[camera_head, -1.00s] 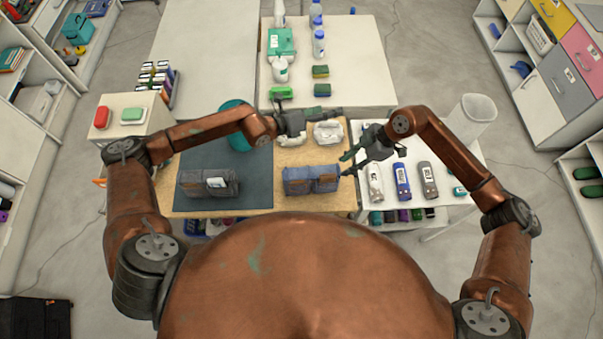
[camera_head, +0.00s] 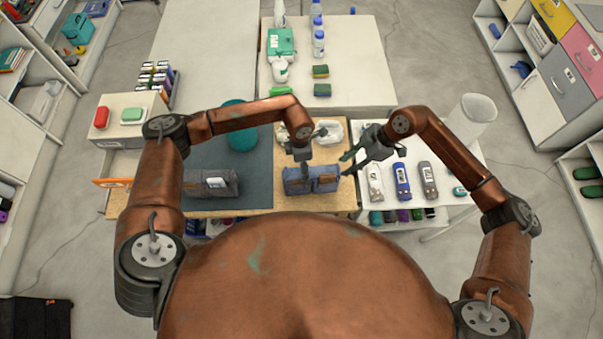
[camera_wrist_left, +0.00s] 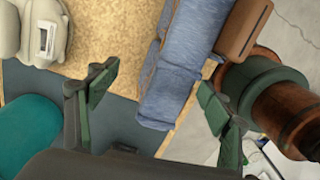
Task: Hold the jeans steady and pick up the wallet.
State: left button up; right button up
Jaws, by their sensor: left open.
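Folded blue jeans (camera_head: 292,186) lie on the wooden table, and they also show in the left wrist view (camera_wrist_left: 185,60). A brown wallet (camera_wrist_left: 243,27) is against the near side of the jeans at their right end; in the head view it is a small brown patch (camera_head: 328,183). My left gripper (camera_head: 303,168) points down over the jeans. In its wrist view, the open fingers (camera_wrist_left: 152,105) stand on either side of the jeans' left end, apart from each other. My right gripper (camera_head: 346,166) is open and empty by the jeans' right end.
A teal bin (camera_head: 240,127) and pale bagged items (camera_head: 331,131) stand behind.

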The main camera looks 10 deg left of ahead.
aim_at(301, 183)
pick_arm(q)
jog(key=s+f, duration=0.1)
jog(key=s+f+m, duration=0.1)
jog(key=f, duration=0.1)
jog(key=shift+f+y, duration=0.2)
jog(key=shift+y, duration=0.1)
jog(key=shift+w+a+f, duration=0.1)
jog(key=shift+f, duration=3.5)
jog(key=shift+c, duration=0.2)
